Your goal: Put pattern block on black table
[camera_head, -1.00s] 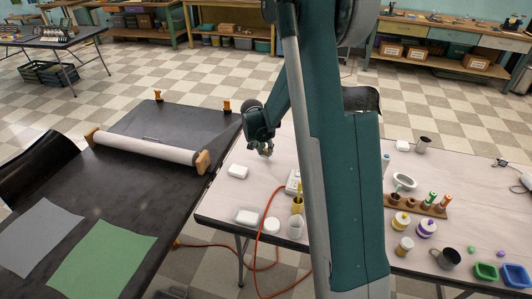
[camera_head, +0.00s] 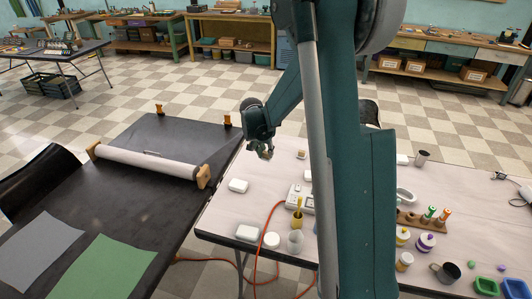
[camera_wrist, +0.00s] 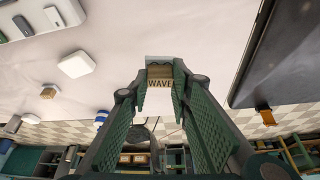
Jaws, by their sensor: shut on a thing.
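The pattern block (camera_wrist: 160,76) is a small wooden block marked "WAVE", with a pale top. In the wrist view it is between the fingertips of my gripper (camera_wrist: 157,88), which is shut on it. In the head view my gripper (camera_head: 264,152) is over the far left part of the pale table, near its left edge; the block is barely visible there. The black table (camera_head: 188,222) stands to the left of my gripper, and its dark surface also shows at the right of the wrist view (camera_wrist: 285,65).
The black table holds a paper roll (camera_head: 147,163), grey paper (camera_head: 38,250) and green paper (camera_head: 105,268); bare surface lies between. A white soap bar (camera_head: 238,186), cups and bottles stand on the pale table (camera_head: 222,208). Another small block (camera_wrist: 48,92) sits there.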

